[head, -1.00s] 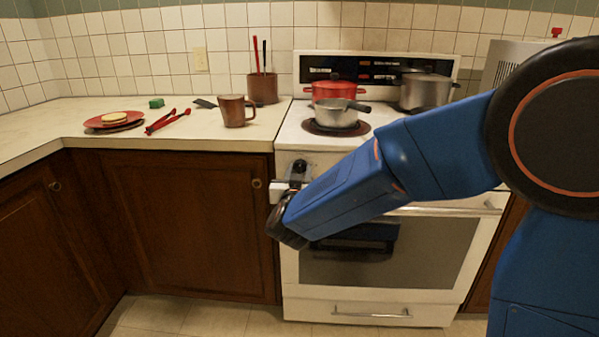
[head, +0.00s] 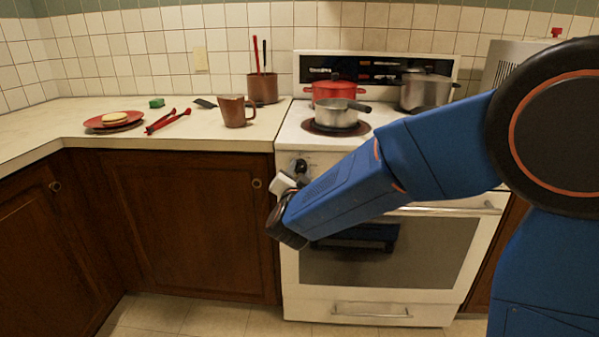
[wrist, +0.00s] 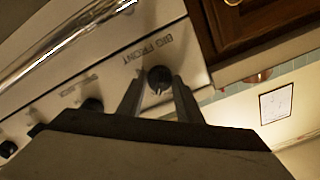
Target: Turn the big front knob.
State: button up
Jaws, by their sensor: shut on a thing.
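The big front knob (wrist: 159,77) is black and round, next to the label "BIG FRONT" on the stove's white front panel. In the head view the dark knob (head: 300,167) shows at the panel's left end. My gripper (wrist: 158,88) has one grey finger on each side of the knob and is shut on it. In the head view my gripper (head: 290,178) is tilted at the panel, partly hidden by my blue forearm.
A grey saucepan (head: 337,115) sits on the front left burner, with a red pot (head: 333,89) and a steel pot (head: 425,91) behind. More knobs (wrist: 92,104) line the panel. The oven handle (head: 450,209) runs below. A mug (head: 234,111) stands on the counter.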

jog(key=shift+m, duration=1.6)
jog(key=o, duration=1)
jog(key=shift+o, duration=0.2)
jog(key=shift+r, duration=0.1)
